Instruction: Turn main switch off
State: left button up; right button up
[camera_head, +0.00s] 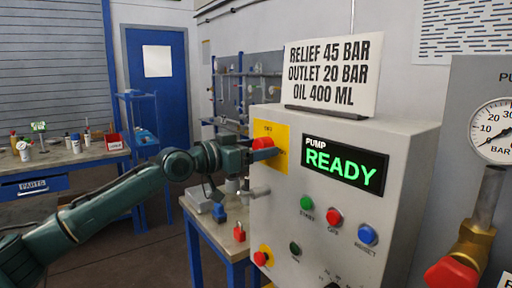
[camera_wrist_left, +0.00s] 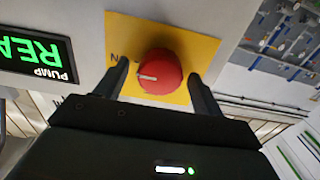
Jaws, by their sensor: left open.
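The main switch appears to be the red round knob (camera_head: 263,143) on a yellow plate (camera_head: 282,133) at the upper left of the grey pump panel. In the left wrist view the knob (camera_wrist_left: 160,72) faces me, with a white mark pointing left towards a partly hidden label showing an "N". My left gripper (camera_head: 256,153) is at the knob in the head view. In the wrist view its dark fingers (camera_wrist_left: 158,76) are open, one on each side of the knob, with visible gaps. My right gripper is in neither view.
The pump display (camera_head: 345,165) reads READY in green. Below it are a green button (camera_head: 307,202), a red button (camera_head: 335,216) and a blue button (camera_head: 367,234). A second red knob (camera_head: 262,257) sits at the lower left. A sign (camera_head: 334,73) stands on top of the panel.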

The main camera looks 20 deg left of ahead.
pick_arm(q)
jog(key=c, duration=1)
